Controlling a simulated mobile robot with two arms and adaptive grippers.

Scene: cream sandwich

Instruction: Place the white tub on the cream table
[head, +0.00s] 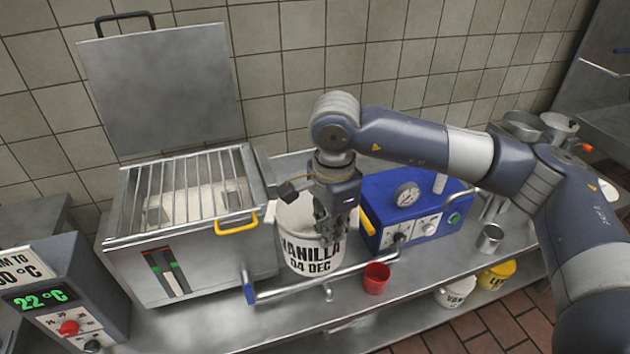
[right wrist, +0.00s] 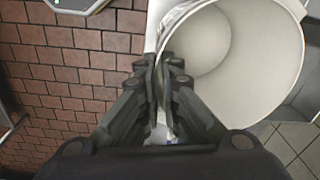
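The white tub (head: 297,215), marked VANILLA 04 DEC, stands about upright between the steel chest and the blue machine. Its open mouth faces up, and its white inside fills much of the right wrist view (right wrist: 265,60). My right gripper (head: 328,236) reaches down at the tub's right side. In the right wrist view its fingers (right wrist: 162,75) are close together with the tub's wall pinched between them. I cannot tell whether the tub's base touches the steel bench (head: 235,325). My left gripper is out of view.
A steel chest (head: 205,270) with an open lid and wire grid is left of the tub. A blue machine (head: 410,207) is right. A rail (head: 322,280) and red cup (head: 376,278) are in front. A thermometer box (head: 75,300) stands at left.

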